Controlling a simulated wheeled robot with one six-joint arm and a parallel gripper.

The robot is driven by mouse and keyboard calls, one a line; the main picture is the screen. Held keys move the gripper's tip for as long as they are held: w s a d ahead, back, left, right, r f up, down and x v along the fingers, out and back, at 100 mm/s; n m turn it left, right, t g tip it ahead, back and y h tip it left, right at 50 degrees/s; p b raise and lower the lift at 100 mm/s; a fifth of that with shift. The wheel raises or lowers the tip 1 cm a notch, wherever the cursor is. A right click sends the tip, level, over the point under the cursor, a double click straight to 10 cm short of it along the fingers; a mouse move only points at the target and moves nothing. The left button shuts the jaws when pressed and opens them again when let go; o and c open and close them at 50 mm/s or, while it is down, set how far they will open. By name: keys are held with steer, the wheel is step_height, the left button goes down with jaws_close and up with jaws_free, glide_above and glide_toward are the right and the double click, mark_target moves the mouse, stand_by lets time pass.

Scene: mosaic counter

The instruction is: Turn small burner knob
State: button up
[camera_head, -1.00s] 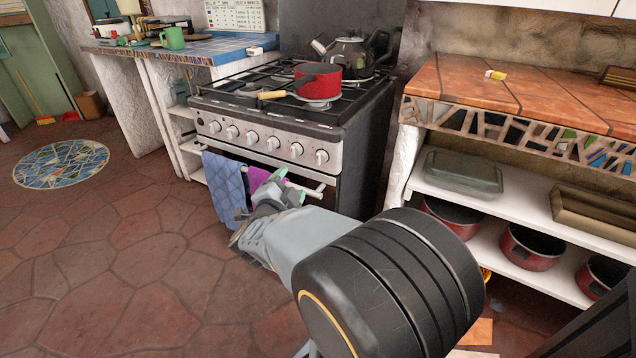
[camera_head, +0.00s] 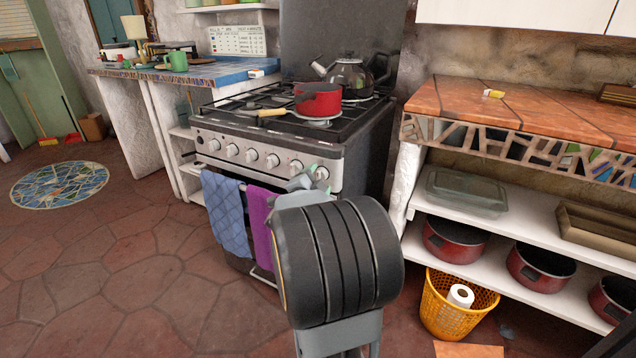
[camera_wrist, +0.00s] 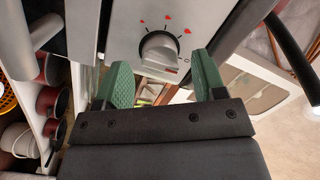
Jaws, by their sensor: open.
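The stove (camera_head: 262,140) has a silver front panel with a row of several round knobs. In the wrist view one silver knob (camera_wrist: 160,52) sits on the panel, with red flame marks around it. It lies just beyond my green fingertips, roughly between them, and the fingers do not appear to touch it. In the head view my gripper (camera_head: 312,180) is raised to the right end of the knob row, near the rightmost knob (camera_head: 321,173). It also shows in the wrist view (camera_wrist: 162,72), open and empty. My arm hides the lower right stove front.
Blue (camera_head: 227,212) and purple (camera_head: 260,222) towels hang on the oven front. A red pot (camera_head: 318,99) and a kettle (camera_head: 349,76) stand on the stove. Right of it are shelves with red pots (camera_head: 456,241) and a yellow basket (camera_head: 453,305).

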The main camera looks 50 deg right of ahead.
steer(key=shift+w+d, duration=0.2)
steer(key=shift+d, duration=0.25)
steer(key=shift+c, duration=0.3)
steer(key=c, duration=0.8)
steer(key=shift+c, duration=0.2)
